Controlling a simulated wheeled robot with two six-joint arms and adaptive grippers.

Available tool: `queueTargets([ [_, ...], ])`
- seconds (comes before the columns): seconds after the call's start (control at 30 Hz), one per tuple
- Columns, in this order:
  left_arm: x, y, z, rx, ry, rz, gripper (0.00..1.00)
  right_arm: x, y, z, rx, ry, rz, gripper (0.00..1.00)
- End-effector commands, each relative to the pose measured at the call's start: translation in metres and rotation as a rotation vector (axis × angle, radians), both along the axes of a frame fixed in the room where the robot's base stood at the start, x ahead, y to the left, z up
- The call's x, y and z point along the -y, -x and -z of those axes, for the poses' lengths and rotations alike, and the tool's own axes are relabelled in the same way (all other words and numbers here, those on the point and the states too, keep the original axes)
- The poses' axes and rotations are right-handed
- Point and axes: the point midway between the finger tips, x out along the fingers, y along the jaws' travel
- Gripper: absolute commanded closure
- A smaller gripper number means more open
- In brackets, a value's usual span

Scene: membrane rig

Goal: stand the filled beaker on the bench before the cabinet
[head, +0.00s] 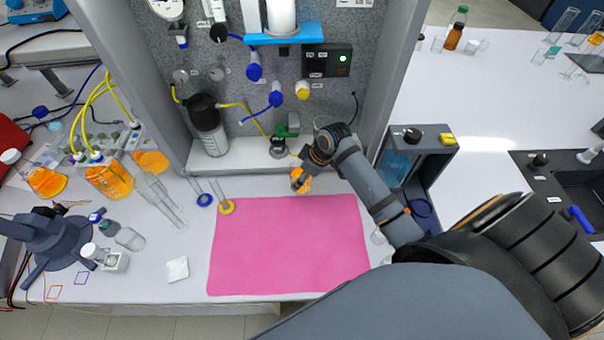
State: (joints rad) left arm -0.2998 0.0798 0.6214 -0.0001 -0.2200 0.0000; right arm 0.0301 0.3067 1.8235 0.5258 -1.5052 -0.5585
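The beaker (305,186) with orange liquid is small in the head view, at the front of the cabinet and the back edge of the pink mat. My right gripper (300,178) reaches it from the upper right, with its dark fingers around it and hiding part of it. It looks shut on the beaker. I cannot tell whether the beaker's base touches the bench. The cabinet (377,95) has a grey speckled back panel and a pale floor ledge (240,158). My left gripper is not in view.
The pink mat (290,250) is bare. A dark-capped bottle (209,130) stands on the cabinet ledge. Orange flasks (108,180) and glassware crowd the left. A grey open-fronted unit (428,150) stands right of the cabinet.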

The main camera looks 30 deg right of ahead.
Motion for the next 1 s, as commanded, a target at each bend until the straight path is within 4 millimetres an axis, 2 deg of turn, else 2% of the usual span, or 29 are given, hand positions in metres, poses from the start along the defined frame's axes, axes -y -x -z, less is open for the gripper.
queueTargets([
  [0.27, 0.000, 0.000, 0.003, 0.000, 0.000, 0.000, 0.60, 0.000, 0.000, 0.006, 0.001, 0.000, -0.001, 0.79],
  [0.3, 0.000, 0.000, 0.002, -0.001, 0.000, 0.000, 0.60, 0.000, 0.000, 0.005, 0.002, -0.001, -0.001, 0.33],
  [0.47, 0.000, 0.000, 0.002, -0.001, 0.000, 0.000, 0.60, 0.000, 0.000, 0.005, 0.001, 0.000, -0.001, 0.11],
  [0.83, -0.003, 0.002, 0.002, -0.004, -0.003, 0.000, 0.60, 0.001, 0.001, 0.005, -0.001, 0.001, 0.000, 0.09],
  [1.0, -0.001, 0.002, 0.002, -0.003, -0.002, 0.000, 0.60, 0.008, 0.008, -0.018, 0.003, 0.005, -0.002, 0.09],
])
